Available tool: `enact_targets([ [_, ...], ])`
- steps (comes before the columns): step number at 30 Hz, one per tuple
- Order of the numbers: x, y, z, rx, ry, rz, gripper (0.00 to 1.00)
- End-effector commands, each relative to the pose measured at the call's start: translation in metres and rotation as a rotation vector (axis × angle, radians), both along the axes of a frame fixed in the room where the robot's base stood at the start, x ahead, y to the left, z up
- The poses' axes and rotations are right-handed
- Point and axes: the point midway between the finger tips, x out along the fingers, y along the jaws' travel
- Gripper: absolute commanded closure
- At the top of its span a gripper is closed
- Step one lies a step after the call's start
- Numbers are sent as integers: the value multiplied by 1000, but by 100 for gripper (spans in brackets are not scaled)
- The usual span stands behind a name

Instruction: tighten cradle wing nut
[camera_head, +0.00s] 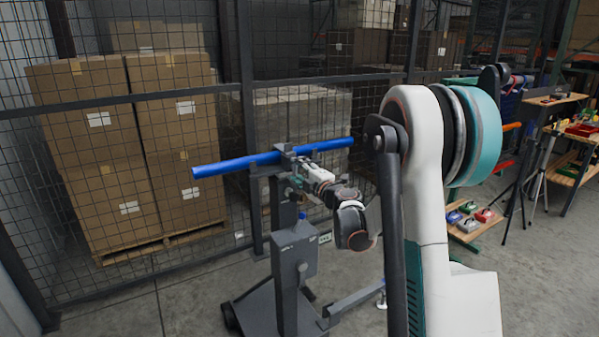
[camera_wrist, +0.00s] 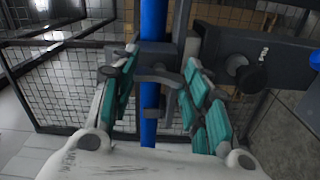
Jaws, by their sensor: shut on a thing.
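The blue tube (camera_head: 222,166) lies across the top of a dark grey stand, in its cradle (camera_head: 284,158). In the wrist view the tube (camera_wrist: 153,20) runs upright through the picture behind my fingers. The dark grey wing nut (camera_wrist: 156,76) sits in front of the tube, its wings spread between my teal finger pads. My gripper (camera_wrist: 161,64) is shut on it, one finger at each side. In the head view my gripper (camera_head: 298,180) reaches the cradle from the right, and the wing nut is hidden there.
The grey stand (camera_head: 293,255) has a wheeled base on the floor. A mesh fence (camera_head: 190,95) stands close behind it, with stacked cartons (camera_head: 90,140) beyond. A workbench (camera_head: 560,98) and a tripod (camera_head: 545,165) are at the right. A dark knob (camera_wrist: 250,75) is right of my fingers.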

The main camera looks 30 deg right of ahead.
Motion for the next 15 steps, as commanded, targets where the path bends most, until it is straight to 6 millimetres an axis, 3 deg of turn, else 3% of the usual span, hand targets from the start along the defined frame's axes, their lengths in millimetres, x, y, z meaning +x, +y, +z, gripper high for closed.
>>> enact_targets([
  [15,-1,0,-3,487,17,-1,81],
])
